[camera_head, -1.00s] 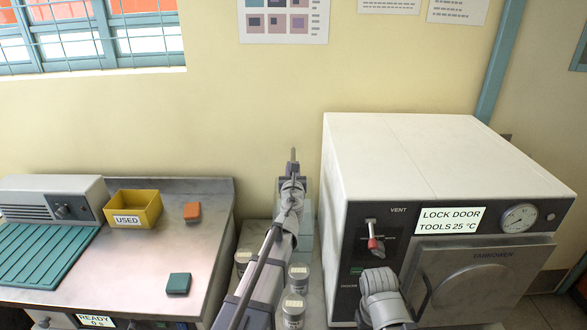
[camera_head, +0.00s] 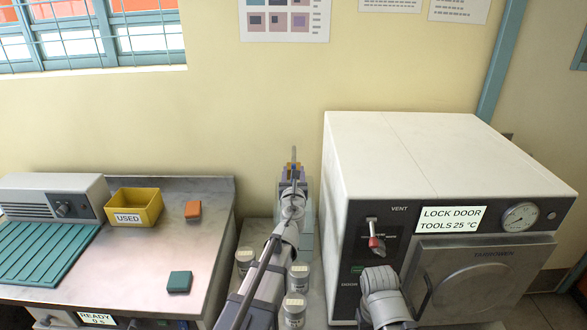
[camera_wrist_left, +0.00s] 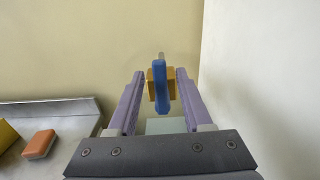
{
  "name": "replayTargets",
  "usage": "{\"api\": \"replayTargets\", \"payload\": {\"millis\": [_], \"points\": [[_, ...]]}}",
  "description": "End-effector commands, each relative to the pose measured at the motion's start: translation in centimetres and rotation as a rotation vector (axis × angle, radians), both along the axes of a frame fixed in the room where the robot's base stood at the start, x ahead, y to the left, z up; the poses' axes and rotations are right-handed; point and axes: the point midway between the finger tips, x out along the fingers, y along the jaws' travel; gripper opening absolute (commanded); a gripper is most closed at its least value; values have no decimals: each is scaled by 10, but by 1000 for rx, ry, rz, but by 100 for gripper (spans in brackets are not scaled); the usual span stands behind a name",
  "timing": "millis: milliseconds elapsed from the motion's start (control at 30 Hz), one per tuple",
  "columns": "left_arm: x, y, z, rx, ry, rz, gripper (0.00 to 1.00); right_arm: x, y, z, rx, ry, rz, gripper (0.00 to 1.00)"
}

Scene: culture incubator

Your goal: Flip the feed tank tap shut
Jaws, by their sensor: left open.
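The tap has a blue lever (camera_wrist_left: 160,88) that stands upright in front of an orange-yellow block (camera_wrist_left: 171,84) in the left wrist view. My left gripper (camera_wrist_left: 154,88) is open, with one purple finger on each side of the lever. I cannot tell whether either finger touches it. In the head view my left gripper (camera_head: 293,172) is small and far off near the wall, and mostly hides the tap. A pale teal surface (camera_wrist_left: 166,125), perhaps part of the feed tank, shows below between the fingers. My right gripper is not in view; only part of my right arm shows.
A large white autoclave-like box (camera_head: 430,160) stands close on the right of my left arm. Several lidded jars (camera_head: 294,308) stand around that arm. On the left a steel bench carries a yellow USED bin (camera_head: 134,207), an orange block (camera_head: 192,210) and a teal block (camera_head: 179,282).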

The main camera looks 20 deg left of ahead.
Motion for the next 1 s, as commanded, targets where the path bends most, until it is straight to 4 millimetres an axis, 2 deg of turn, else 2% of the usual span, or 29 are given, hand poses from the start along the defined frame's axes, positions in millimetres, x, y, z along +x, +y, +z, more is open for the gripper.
{"api": "replayTargets", "payload": {"millis": [33,200,533,633,767,867,1000], "points": [[-13,-3,0,0,0,-1,50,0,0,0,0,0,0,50],[-35,-9,0,0,0,0,50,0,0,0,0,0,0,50],[-37,-10,0,-1,0,1,50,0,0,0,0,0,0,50],[-40,-10,-2,-60,-9,19,50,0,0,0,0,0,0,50],[-58,-8,-18,-372,-44,132,50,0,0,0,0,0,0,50],[-87,-11,-52,-776,-77,309,50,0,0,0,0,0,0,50],[-145,-37,-119,-1323,-88,655,50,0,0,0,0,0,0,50]]}}
